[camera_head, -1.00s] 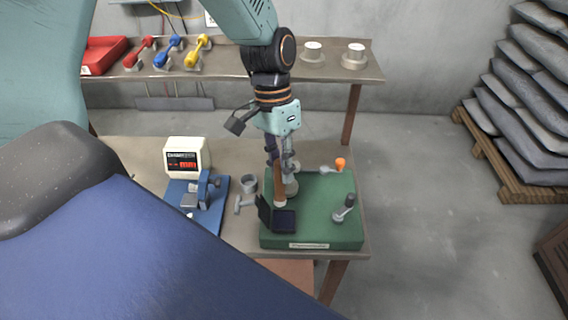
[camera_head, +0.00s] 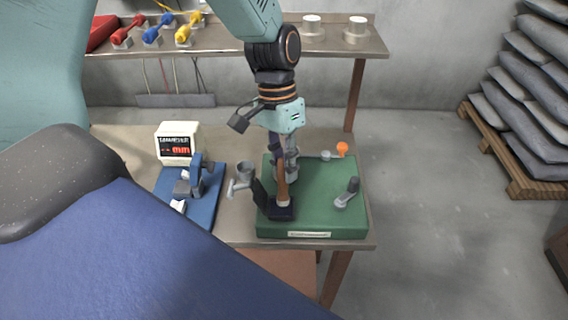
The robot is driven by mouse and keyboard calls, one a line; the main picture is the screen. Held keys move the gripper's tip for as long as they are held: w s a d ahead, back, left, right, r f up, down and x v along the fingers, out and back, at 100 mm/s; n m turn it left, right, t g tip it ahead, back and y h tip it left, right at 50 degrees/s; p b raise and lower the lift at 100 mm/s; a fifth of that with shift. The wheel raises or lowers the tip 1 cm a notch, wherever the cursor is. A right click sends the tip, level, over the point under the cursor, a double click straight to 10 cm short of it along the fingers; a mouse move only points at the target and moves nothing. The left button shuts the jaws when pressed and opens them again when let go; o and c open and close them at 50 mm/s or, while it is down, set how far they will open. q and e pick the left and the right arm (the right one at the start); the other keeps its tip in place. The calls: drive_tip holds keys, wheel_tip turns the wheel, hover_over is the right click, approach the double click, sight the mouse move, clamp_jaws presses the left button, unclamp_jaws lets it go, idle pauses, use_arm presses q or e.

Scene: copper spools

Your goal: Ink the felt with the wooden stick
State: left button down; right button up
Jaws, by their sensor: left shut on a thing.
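My left gripper (camera_head: 283,165) hangs over the green base board (camera_head: 325,205) and is shut on the wooden stick (camera_head: 282,184). The stick is brown, close to upright, with its pale felt end (camera_head: 283,203) pointing down. The felt end is over the dark ink pad (camera_head: 280,213), which lies in an open box with its lid (camera_head: 259,194) raised on the left. The felt looks level with the pad, but I cannot tell whether it is touching. The gripper's fingers partly hide the stick's upper part. My right gripper is not in view.
On the green board stand a grey-handled piece (camera_head: 348,192) and an orange knob (camera_head: 342,148). Left of it are a grey cup on a stand (camera_head: 244,172), a blue fixture (camera_head: 197,185) and a white display box (camera_head: 178,144). A shelf (camera_head: 230,62) with coloured handles runs behind.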

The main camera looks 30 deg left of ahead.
use_arm(q)
drive_tip(key=shift+s+a, duration=0.25)
drive_tip(key=shift+a, duration=0.05)
drive_tip(key=shift+w+d+f, duration=0.1)
drive_tip(key=shift+w+d, duration=0.1)
drive_tip(key=shift+d, duration=0.1)
drive_tip(key=shift+s+a+f, duration=0.15)
drive_tip(key=shift+a, duration=0.1)
drive_tip(key=shift+d+f, duration=0.15)
drive_tip(key=shift+d, duration=0.05)
drive_tip(key=shift+a+f, duration=0.15)
idle(0.3)
idle(0.3)
drive_tip(key=shift+f, duration=0.1)
idle(1.8)
